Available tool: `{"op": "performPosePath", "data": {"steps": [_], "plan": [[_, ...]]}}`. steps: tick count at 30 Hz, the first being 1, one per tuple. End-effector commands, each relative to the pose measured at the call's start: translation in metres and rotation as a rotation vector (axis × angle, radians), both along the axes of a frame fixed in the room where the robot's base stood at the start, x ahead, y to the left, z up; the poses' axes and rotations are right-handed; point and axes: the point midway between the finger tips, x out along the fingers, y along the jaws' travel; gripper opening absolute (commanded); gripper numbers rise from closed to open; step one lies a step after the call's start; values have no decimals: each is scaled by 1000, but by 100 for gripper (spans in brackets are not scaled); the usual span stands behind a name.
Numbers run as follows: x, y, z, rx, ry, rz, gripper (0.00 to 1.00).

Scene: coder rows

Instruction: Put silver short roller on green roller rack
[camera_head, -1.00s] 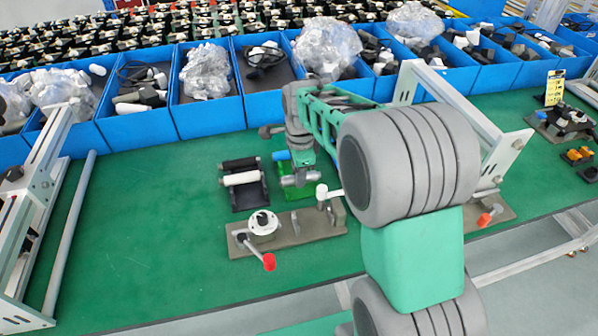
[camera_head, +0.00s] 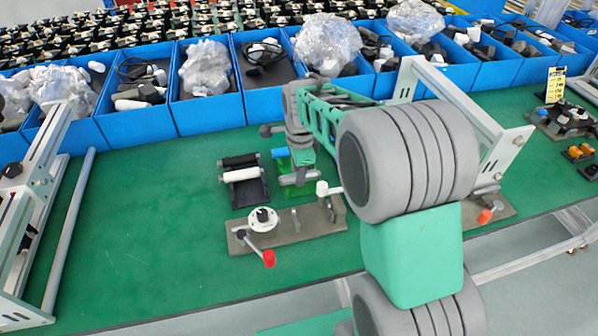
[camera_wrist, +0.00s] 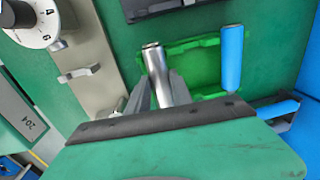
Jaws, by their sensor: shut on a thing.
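The silver short roller (camera_wrist: 158,72) is between the two fingers of my gripper (camera_wrist: 156,92) in the wrist view, its free end sticking out past the fingertips. My gripper is shut on it. The green roller rack (camera_wrist: 206,50) lies just beyond and below, and the silver roller overlaps its left part in the picture. I cannot tell whether they touch. A blue roller (camera_wrist: 231,58) lies at the rack's right side. In the head view, my gripper (camera_head: 298,180) is over the green rack (camera_head: 289,192), hiding much of it.
A black rack (camera_head: 252,191) with a black and a white roller stands to the left. A metal plate (camera_head: 308,223) with a dial and a red-knobbed lever is in front. Blue bins (camera_head: 216,115) line the back. The green table is clear at left.

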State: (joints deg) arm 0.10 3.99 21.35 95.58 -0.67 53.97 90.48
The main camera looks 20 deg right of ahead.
Motion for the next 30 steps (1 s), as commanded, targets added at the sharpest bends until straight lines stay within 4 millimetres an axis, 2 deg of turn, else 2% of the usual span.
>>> {"op": "performPosePath", "data": {"steps": [6, 24, 25, 30], "plan": [[0, 0, -8, 0, -1, 0, 0], [0, 0, -11, 0, -1, 0, 0], [0, 0, -11, 0, -1, 0, 27], [0, 0, -11, 0, -1, 0, 41]]}}
